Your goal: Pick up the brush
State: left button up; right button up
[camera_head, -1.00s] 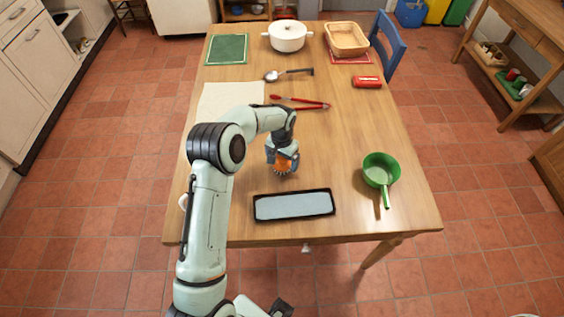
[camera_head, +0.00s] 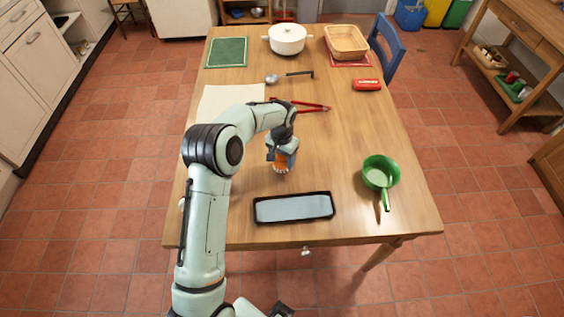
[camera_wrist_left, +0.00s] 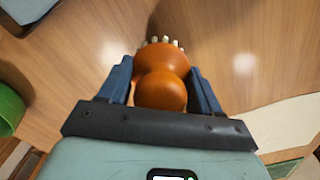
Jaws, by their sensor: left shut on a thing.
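The brush (camera_wrist_left: 163,85) has a rounded orange-brown wooden body with pale bristles at its far end. In the head view the brush (camera_head: 281,163) shows below my left gripper, over the near middle of the wooden table. My left gripper (camera_head: 281,153) is shut on the brush; in the left wrist view the blue fingers (camera_wrist_left: 163,88) hold it from both sides. I cannot tell for certain whether the bristles touch the table. My right gripper is not clearly in view.
A dark-rimmed tray (camera_head: 293,221) lies nearer the table's front edge. A green strainer (camera_head: 381,171) is to the right. Red tongs (camera_head: 318,107), a ladle (camera_head: 290,75), a white pot (camera_head: 287,40) and a basket (camera_head: 346,42) lie farther back. The centre-right tabletop is clear.

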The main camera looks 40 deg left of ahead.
pick_arm(q)
notch_tip(320, 180, up, 17)
jog(key=p, duration=0.1)
jog(key=shift+p, duration=0.3)
pick_arm(e)
jog(key=shift+w+r, duration=0.7)
jog(key=shift+r, duration=0.35)
pick_arm(q)
jog(key=shift+o, duration=0.7)
jog(key=s+d+f+b, duration=0.3)
jog(key=s+f, duration=0.2)
jog(key=s, duration=0.3)
jog(key=s+d+f+b, duration=0.2)
jog(key=s+d+f, duration=0.1)
jog(key=s+f, duration=0.35)
jog(key=f+b, duration=0.1)
jog(key=f, duration=0.1)
jog(key=f+b, duration=0.2)
jog(key=s+f+b, duration=0.1)
jog(key=f+b, duration=0.1)
jog(key=shift+d, duration=0.15)
jog(key=shift+w+f+b, duration=0.1)
jog(key=shift+f+b, duration=0.5)
jog(key=shift+f, duration=0.05)
pick_arm(e)
jog(key=s+f, duration=0.3)
jog(key=f, duration=0.8)
jog(key=shift+s+f, duration=0.2)
jog(key=shift+f, duration=0.1)
